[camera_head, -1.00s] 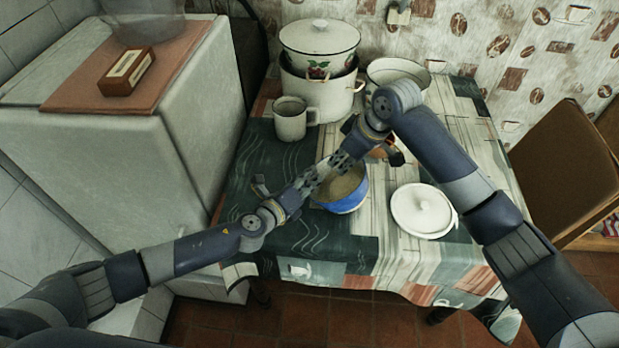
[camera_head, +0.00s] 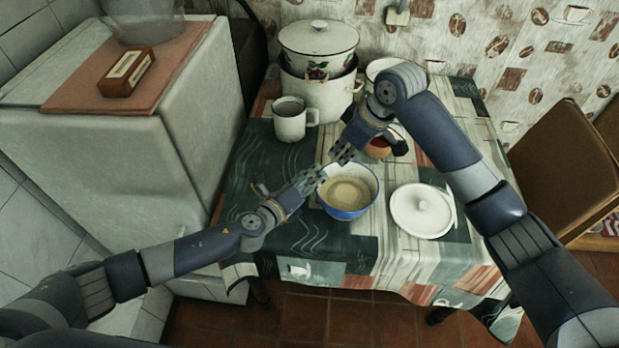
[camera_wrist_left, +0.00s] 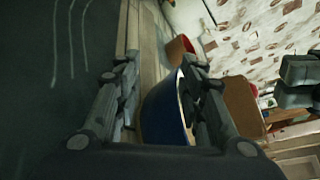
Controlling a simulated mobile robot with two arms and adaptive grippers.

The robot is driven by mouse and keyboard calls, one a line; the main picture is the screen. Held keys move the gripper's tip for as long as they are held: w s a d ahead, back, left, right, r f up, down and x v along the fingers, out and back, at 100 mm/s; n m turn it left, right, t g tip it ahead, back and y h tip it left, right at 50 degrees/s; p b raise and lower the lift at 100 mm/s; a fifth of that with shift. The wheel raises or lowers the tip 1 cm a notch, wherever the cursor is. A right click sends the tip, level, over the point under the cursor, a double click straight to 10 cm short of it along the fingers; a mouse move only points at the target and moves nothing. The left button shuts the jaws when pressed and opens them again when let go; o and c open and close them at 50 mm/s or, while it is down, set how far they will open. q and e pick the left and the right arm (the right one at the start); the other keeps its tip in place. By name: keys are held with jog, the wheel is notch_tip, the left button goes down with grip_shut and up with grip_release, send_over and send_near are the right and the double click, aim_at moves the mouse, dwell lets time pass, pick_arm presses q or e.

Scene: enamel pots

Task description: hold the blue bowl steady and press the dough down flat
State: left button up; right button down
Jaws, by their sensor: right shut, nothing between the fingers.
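The blue bowl (camera_head: 346,212) stands upright on the table, with a pale, low round of dough (camera_head: 347,190) inside. My left gripper (camera_head: 318,177) is at the bowl's left rim, its fingers spread either side of the wall. In the left wrist view the fingers (camera_wrist_left: 158,72) are apart, with the bowl's blue outer side (camera_wrist_left: 163,112) between them and table showing beside the left finger. Whether the right finger touches the bowl is unclear. My right gripper (camera_head: 342,154) is shut and empty, above the bowl's back rim and clear of the dough.
A white mug (camera_head: 290,122) and stacked enamel pots (camera_head: 318,90) stand behind the bowl. A reddish pot (camera_head: 378,148) is partly hidden by my right arm. The front left of the tablecloth (camera_head: 320,240) is clear.

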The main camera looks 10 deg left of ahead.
pick_arm(q)
jog(key=shift+s+a+f, duration=0.15)
jog(key=shift+s+f, duration=0.05)
jog(key=shift+f, duration=0.05)
jog(key=shift+s+a, duration=0.1)
jog(key=shift+s, duration=0.1)
jog(key=v, duration=1.1)
jog(key=shift+r, duration=0.4)
